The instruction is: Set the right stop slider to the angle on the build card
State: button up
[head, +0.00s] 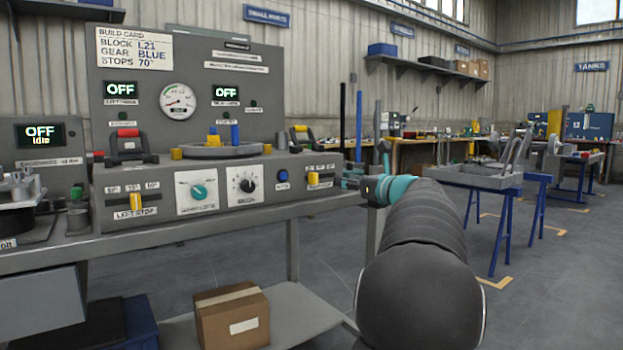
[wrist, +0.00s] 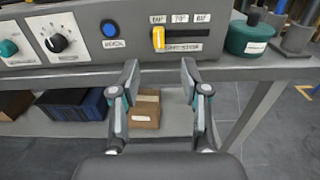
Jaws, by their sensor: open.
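The build card (head: 133,47) at the top left of the panel reads block L21, gear blue, stops 70°. The right stop slider's yellow knob (wrist: 158,38) stands at the left end of its dark slot, under the leftmost of three angle labels. The middle label (wrist: 180,19) appears to read 70°. The knob also shows in the head view (head: 313,179). My gripper (wrist: 159,70) is open and empty in front of the panel, below and short of the knob, which lies roughly between the fingers' directions. In the head view the fingers are small and partly hidden by my arm.
A blue button (wrist: 109,28) and a black dial (wrist: 56,43) sit left of the slider. A dark green round container (wrist: 250,35) stands to its right. The left stop slider's knob (head: 136,203) stands near its middle label. A cardboard box (head: 232,317) lies on the lower shelf.

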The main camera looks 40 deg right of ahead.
aim_at(316, 174)
jog(key=w, duration=1.3)
jog(key=shift+w+d, duration=0.2)
jog(key=shift+d, duration=0.2)
grip_shut()
